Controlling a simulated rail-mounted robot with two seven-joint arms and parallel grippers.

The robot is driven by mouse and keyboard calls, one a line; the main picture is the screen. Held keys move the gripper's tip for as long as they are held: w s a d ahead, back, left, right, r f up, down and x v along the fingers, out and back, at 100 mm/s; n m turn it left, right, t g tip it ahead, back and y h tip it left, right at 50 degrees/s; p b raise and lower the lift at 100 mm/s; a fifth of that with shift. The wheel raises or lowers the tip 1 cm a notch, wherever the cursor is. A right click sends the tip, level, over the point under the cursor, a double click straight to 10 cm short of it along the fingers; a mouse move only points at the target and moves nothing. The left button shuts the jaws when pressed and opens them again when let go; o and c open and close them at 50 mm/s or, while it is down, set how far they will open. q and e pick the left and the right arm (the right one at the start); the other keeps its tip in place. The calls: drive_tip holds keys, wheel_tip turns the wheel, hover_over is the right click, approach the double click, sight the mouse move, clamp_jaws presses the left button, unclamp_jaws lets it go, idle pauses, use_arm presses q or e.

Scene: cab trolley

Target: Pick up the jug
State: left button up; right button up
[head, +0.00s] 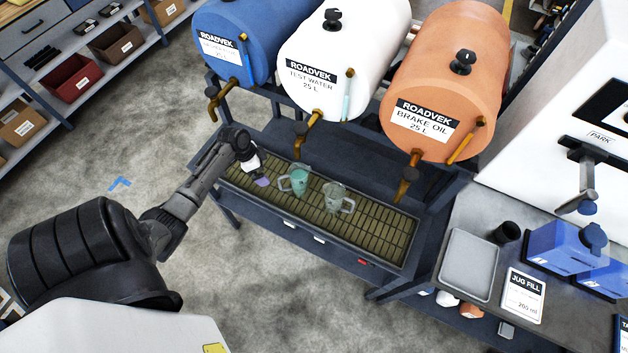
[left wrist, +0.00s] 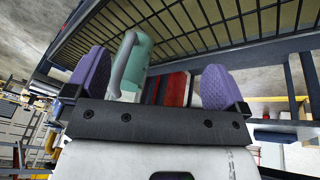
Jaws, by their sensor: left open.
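A teal translucent jug (head: 299,179) stands on the slatted drip grate, below the white drum, its handle on its left side toward my left gripper. A second, greyish clear jug (head: 333,196) stands to its right, its handle to the right. My left gripper (head: 262,180) is open just left of the teal jug. In the left wrist view, the gripper (left wrist: 150,78) shows two purple fingers spread apart. The teal jug (left wrist: 139,66) with its pale handle appears beyond them, nearer the left finger, with nothing visibly gripped. My right gripper is not in view.
Blue, white (head: 338,60) and orange (head: 445,75) drums with brass taps (head: 408,175) overhang the slatted grate (head: 385,232). At right, a bench holds a grey tray (head: 468,265), a black cup (head: 507,232), a jug fill card (head: 522,296) and blue boxes (head: 560,247).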

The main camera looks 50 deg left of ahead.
use_arm(q)
drive_tip(key=m, duration=0.2)
drive_tip(key=m+p, duration=0.2)
drive_tip(key=m, duration=0.1)
hover_over(299, 174)
drive_tip(key=s+d, duration=0.2)
drive_tip(key=d, duration=0.1)
drive_tip(key=shift+w+a+f, duration=0.15)
drive_tip(key=shift+w+f, duration=0.05)
drive_tip(key=shift+f, duration=0.25)
drive_tip(key=c, duration=0.4)
drive_tip(key=shift+t, duration=0.3)
drive_tip(key=c, duration=1.2)
drive_tip(key=shift+c, duration=0.2)
drive_tip(key=shift+r, duration=0.2)
